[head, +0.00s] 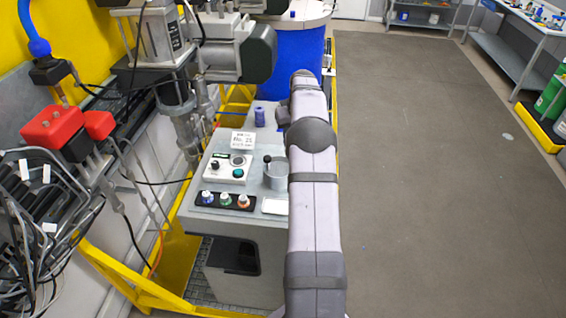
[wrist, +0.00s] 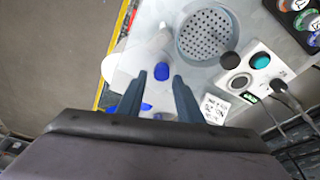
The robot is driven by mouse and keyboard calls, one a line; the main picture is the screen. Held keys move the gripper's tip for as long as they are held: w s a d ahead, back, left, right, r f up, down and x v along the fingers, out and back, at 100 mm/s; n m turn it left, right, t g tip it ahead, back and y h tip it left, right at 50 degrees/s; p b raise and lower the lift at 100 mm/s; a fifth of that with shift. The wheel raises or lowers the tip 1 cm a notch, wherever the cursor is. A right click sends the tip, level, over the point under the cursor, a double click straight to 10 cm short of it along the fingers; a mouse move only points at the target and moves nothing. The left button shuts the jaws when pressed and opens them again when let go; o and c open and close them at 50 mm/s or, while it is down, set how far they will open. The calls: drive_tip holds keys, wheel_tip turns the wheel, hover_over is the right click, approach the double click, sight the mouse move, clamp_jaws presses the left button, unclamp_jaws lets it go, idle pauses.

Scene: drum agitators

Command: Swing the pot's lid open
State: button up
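The pot is a short grey metal cylinder (head: 275,172) on the bench, partly hidden behind my arm in the head view. In the wrist view its round top (wrist: 207,35) is covered by a flat perforated disc that looks like the closed lid. A black knob (wrist: 230,60) stands at the pot's rim; it also shows in the head view (head: 267,158). I cannot tell whether it belongs to the lid. My gripper (wrist: 160,77) is open, its two fingers apart, beside the pot and not touching it. A blue piece shows between the fingertips, apparently beyond them.
A button box (head: 227,168), a strip of coloured knobs (head: 225,201) and a small sign (head: 243,140) stand close to the pot. A blue spool-like object (head: 260,117) stands farther back. Machinery and cables crowd the left; a blue drum (head: 298,65) stands behind. Open floor lies right.

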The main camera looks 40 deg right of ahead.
drive_tip(key=shift+r, duration=1.9)
drive_tip(key=shift+a+r+m+g+h, duration=0.1)
drive_tip(key=shift+r+m+g+h, duration=0.1)
drive_tip(key=shift+m, duration=0.85)
drive_tip(key=shift+a+r+m+g+h, duration=0.1)
drive_tip(key=shift+m+g, duration=0.1)
drive_tip(key=shift+m, duration=0.85)
drive_tip(key=shift+f, duration=0.1)
drive_tip(key=shift+f, duration=0.95)
drive_tip(key=shift+f, duration=0.2)
